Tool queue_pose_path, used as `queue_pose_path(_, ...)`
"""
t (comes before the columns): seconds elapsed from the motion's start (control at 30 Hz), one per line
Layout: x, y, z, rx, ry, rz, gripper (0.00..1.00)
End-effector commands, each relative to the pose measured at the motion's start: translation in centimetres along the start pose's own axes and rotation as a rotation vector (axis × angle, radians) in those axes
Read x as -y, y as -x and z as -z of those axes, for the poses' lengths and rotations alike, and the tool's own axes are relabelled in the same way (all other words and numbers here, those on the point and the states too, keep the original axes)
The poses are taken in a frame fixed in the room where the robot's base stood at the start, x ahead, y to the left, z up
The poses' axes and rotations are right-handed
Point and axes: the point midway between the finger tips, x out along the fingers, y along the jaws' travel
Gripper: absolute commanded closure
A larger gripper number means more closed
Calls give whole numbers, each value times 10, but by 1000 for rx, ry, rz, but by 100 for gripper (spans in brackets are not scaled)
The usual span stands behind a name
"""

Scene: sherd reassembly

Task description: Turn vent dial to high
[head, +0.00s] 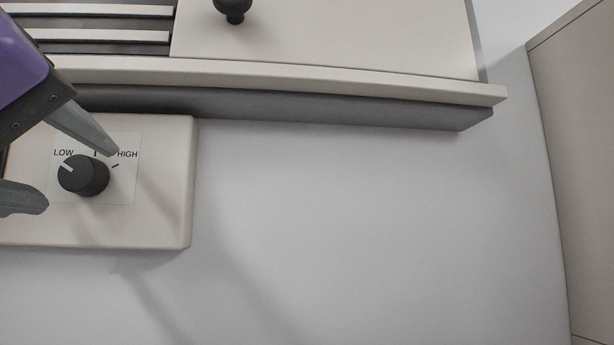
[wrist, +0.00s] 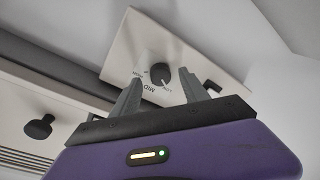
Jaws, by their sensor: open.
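The vent dial (head: 83,175) is a round black knob on a white label on a cream control box (head: 165,220). Its white pointer mark faces up and left, toward the printed LOW. HIGH is printed to the right of the dial. In the wrist view the dial (wrist: 160,74) shows between the fingertips. My gripper (head: 82,178) is open, with one grey finger above the dial near HIGH and the other at its lower left. In the wrist view my gripper (wrist: 153,72) points at the box. I cannot tell whether either finger touches the dial.
Above the box is a cream ledge (head: 300,76) with a black knob (head: 233,9) and a slatted grille (head: 95,37) on its left. A beige panel (head: 585,150) stands at the far right. The grey-white surface (head: 370,230) right of the box is clear.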

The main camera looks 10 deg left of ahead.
Motion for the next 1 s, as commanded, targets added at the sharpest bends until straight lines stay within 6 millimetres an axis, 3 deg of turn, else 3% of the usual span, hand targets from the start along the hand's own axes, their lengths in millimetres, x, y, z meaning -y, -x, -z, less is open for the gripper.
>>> queue_pose_path(0.2, 0, -17, 0, 0, 1, 1, 47)
queue_pose_path(0.47, 0, -18, 0, -1, -1, 0, 47)
queue_pose_path(0.73, 0, -18, 0, -1, -1, 0, 98)
queue_pose_path(1.0, 1, -18, -1, -2, -16, -1, 100)
